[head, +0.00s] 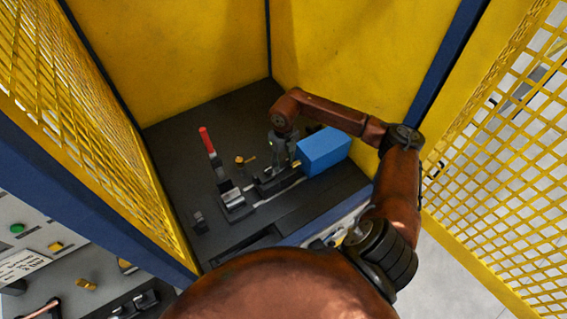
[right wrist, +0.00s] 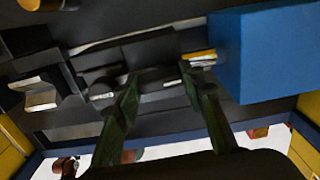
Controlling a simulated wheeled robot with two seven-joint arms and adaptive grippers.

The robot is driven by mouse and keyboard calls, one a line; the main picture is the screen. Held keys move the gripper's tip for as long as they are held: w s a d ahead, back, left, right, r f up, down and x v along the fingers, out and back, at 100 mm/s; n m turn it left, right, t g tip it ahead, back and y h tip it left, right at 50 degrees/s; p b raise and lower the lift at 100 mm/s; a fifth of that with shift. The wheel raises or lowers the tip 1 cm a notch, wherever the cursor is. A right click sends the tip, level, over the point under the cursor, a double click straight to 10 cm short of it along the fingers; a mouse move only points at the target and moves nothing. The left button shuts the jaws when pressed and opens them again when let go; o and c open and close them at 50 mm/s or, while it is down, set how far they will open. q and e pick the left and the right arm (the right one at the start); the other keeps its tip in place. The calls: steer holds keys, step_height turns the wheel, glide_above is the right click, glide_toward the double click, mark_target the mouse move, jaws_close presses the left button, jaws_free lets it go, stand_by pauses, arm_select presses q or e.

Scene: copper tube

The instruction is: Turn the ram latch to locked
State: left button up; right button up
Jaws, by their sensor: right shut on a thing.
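My right gripper (head: 284,150) reaches down from above onto a dark fixture beside a blue block (head: 325,150). In the right wrist view its two green-grey fingers (right wrist: 158,82) stand some way apart, shut on a dark grey part of the fixture between them. The latch is not clearly distinct there, so I cannot tell its turn position. The fixture's dark body (right wrist: 140,52) and the blue block (right wrist: 268,50) show beyond the fingers. A small brass piece (right wrist: 200,58) lies beside the right finger. My left gripper is not in view.
A red-handled lever (head: 208,142) stands left of the fixture, with a brass knob (head: 243,160) behind. Yellow walls (head: 350,50) and mesh guards (head: 500,170) enclose the dark bench (head: 180,130). A control panel (head: 30,240) is outside at lower left.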

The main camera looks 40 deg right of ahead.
mark_target(284, 161)
steer(key=shift+w+r+m, duration=0.1)
steer(key=shift+m, duration=0.3)
steer(key=o, duration=1.2)
steer(key=shift+c, duration=0.2)
steer(key=shift+r, duration=3.95)
